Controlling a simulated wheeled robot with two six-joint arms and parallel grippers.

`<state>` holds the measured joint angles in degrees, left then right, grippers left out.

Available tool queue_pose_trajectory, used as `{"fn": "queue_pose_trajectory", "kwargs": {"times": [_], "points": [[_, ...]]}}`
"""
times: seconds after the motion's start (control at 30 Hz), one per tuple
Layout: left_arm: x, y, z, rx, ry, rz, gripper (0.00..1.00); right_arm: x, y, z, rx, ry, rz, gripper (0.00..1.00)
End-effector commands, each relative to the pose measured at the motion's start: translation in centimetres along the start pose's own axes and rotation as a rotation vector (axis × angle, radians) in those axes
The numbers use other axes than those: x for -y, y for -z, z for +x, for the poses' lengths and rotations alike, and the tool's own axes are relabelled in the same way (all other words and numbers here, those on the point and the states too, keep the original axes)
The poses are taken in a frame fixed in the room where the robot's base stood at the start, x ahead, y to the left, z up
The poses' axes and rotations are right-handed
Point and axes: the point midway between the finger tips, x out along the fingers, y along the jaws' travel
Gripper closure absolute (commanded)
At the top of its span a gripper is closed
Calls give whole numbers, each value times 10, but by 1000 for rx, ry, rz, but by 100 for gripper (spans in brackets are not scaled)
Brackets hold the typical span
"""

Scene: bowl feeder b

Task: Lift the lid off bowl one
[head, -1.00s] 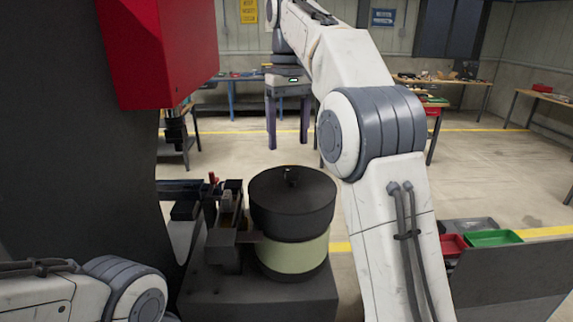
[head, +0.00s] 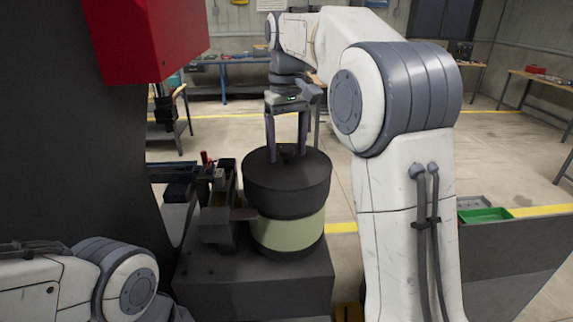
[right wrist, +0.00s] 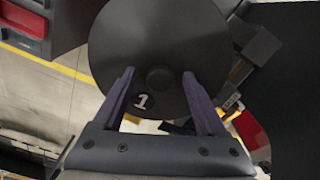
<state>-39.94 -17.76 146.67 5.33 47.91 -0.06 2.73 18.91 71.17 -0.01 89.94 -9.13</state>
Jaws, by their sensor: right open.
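Bowl one (head: 288,233) is a round feeder bowl with a pale green band, standing on a dark block. Its black lid (head: 262,172) sits on top and has a small knob (right wrist: 159,78) in the middle. The right wrist view shows a white "1" on the lid. My right gripper (head: 287,156) points down over the lid with its jaws open. Its fingertips stand on either side of the knob in the picture; whether they are level with it I cannot tell. My left gripper is out of view; only part of my left arm shows at the lower left.
A linear track with small fittings (head: 217,205) adjoins the bowl on its left. A red box (head: 150,38) on a dark column overhangs at the upper left. A green tray (head: 485,215) lies at the right. Workbenches stand far back.

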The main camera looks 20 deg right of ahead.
Motion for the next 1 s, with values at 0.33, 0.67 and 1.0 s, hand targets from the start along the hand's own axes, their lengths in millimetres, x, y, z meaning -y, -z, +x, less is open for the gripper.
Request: {"fn": "queue_pose_trajectory", "kwargs": {"times": [0.33,0.67,1.0], "points": [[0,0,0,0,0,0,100,1,0,10,-1,0,-1,26],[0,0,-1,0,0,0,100,1,0,10,-2,0,-1,100],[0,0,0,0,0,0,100,1,1,6,-3,0,-1,100]]}}
